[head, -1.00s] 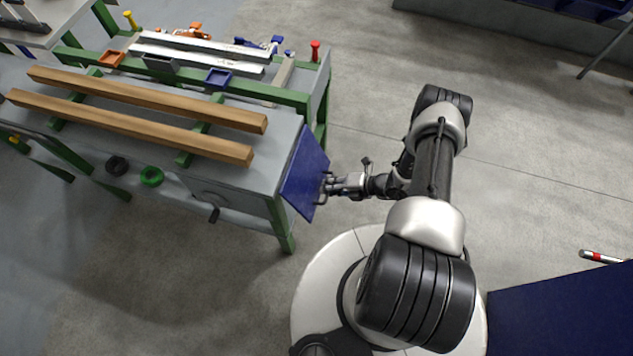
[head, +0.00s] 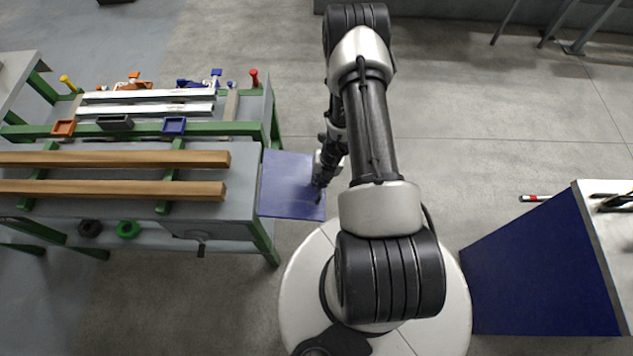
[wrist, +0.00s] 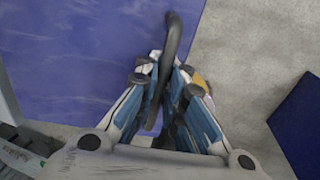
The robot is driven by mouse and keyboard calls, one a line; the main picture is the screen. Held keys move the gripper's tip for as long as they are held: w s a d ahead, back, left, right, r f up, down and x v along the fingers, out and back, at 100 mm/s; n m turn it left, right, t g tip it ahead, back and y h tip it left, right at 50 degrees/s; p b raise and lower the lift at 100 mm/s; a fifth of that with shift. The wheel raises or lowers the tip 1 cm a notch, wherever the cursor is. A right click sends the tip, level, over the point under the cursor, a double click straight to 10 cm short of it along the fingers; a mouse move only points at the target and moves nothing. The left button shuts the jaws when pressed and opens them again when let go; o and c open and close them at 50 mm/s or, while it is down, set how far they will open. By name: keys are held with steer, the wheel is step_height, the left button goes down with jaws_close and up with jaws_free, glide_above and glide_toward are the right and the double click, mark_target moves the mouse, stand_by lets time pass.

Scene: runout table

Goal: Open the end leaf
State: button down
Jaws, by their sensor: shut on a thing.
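The end leaf (head: 287,180) is a blue panel at the right end of the runout table (head: 130,215). In the head view it lies out from the table end, raised to about the level of the tabletop. In the wrist view the leaf (wrist: 70,60) fills the left side. A dark bar handle (wrist: 168,60) is on its outer edge. My gripper (wrist: 166,105) is shut on this handle, with its blue-padded fingers on both sides of it. In the head view my gripper (head: 318,186) is at the leaf's outer edge, partly hidden by my arm.
Two wooden beams (head: 120,159) lie on the table, with metal bars and small trays behind them. A crank (head: 200,247) sticks out at the table's front. A blue-sided bench (head: 540,275) stands at the right. The floor beyond my arm is clear.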

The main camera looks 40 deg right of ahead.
steer(key=shift+w+r+p, duration=0.2)
steer(key=shift+r+p, duration=0.95)
steer(key=shift+r, duration=1.2)
steer(key=c, duration=1.7)
jaws_free()
steer(key=shift+a, duration=0.1)
step_height(320, 180, up, 12)
steer(key=s+d, duration=0.1)
steer(key=d, duration=0.1)
steer(key=shift+s, duration=0.25)
steer(key=shift+f, duration=0.15)
